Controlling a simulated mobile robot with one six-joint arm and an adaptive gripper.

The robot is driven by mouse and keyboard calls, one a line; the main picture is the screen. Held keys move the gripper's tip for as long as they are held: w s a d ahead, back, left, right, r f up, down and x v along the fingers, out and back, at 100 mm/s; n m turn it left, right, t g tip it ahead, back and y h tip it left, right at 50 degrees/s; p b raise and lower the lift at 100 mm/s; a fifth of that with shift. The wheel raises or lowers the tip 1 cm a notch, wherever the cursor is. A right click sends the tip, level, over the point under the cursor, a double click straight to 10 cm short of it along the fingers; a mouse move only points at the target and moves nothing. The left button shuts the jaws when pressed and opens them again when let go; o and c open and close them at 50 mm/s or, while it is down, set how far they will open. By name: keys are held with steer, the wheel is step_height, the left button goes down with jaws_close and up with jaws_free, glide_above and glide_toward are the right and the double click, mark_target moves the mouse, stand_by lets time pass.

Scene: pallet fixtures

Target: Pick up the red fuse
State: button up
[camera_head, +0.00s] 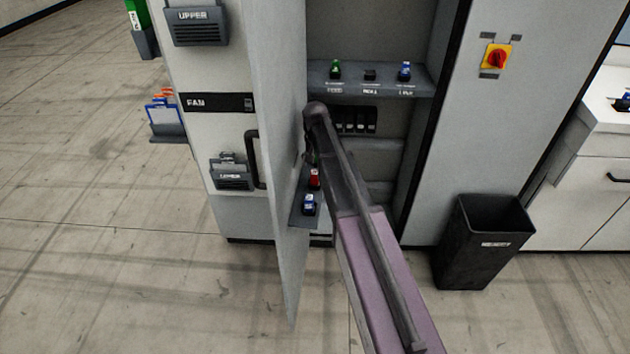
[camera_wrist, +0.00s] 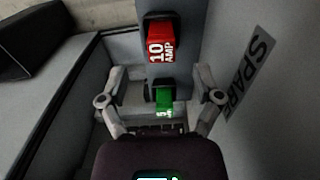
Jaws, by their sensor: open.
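The red fuse (camera_wrist: 160,38), marked 10 AMP, sits on a narrow grey holder (camera_wrist: 168,66) in the wrist view. In the head view the red fuse (camera_head: 314,180) is on the inner side of the open cabinet door, just above a blue fuse (camera_head: 309,204). My gripper (camera_wrist: 160,75) is open, its two fingers spread to either side of the holder. A green fuse (camera_wrist: 164,102) shows between the fingers, nearer the gripper body. The red fuse lies above the fingertips in the picture and is not held. In the head view my arm mostly hides the gripper.
The open cabinet door (camera_head: 278,130) stands close left of my arm; its SPARE label (camera_wrist: 250,72) shows in the wrist view. A cabinet shelf (camera_head: 385,88) holds green, dark and blue items. A black bin (camera_head: 480,240) stands right on the floor.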

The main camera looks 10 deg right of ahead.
mark_target(315, 172)
steer(key=shift+w+f+b, duration=0.1)
steer(key=shift+f+b, duration=2.15)
steer(key=shift+f, duration=0.2)
jaws_close()
